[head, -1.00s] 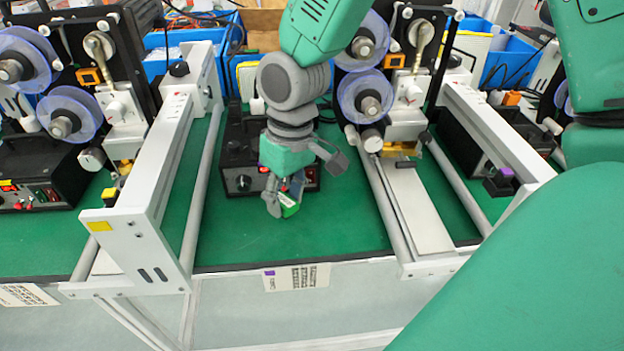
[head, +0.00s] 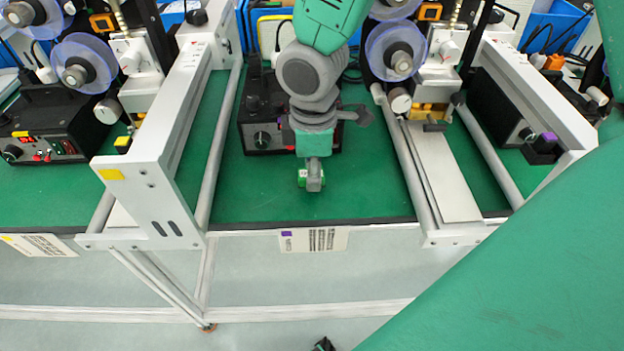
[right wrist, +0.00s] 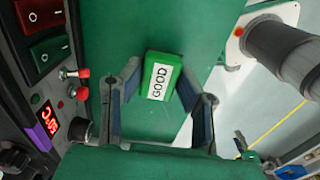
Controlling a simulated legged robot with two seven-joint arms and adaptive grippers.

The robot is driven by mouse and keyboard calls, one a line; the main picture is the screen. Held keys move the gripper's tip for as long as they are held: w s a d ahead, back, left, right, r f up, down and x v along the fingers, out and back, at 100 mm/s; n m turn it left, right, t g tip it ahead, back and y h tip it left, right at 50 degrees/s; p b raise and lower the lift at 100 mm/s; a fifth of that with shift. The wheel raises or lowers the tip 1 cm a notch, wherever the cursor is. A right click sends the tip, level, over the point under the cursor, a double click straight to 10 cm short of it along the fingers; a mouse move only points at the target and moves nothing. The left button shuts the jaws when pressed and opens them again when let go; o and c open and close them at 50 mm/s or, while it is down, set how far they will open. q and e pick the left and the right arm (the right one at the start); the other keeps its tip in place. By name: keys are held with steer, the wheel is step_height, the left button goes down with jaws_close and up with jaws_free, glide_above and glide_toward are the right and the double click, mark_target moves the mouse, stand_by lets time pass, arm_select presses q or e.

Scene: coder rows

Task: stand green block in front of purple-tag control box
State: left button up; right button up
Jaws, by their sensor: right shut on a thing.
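The green block (head: 302,180) with a white label is at the fingertips of my right gripper (head: 313,182), low over the green bench top. In the right wrist view the block (right wrist: 160,82) reads "GOOD" and lies between the two fingers of my right gripper (right wrist: 163,105). I cannot tell whether it touches the bench. The black control box (head: 258,133) stands just behind the gripper, which partly hides it. In the right wrist view the control box (right wrist: 62,62) has a purple tag (right wrist: 41,140), a red display and red and green switches. My left gripper is not in view.
White rails (head: 160,150) flank the bay on the left, with another rail and a pale plate (head: 440,175) on the right. A yellow-tag control box (head: 45,125) stands further left. A label card (head: 313,240) hangs at the bench's front edge. Bench in front of the box is clear.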

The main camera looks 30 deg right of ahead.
step_height(320, 180, down, 2)
steer(key=shift+f, duration=0.25)
steer(key=shift+w+r, duration=0.1)
steer(key=shift+a, duration=0.1)
steer(key=o, duration=1)
steer(key=shift+o, duration=0.2)
step_height(320, 180, up, 12)
steer(key=p, duration=0.2)
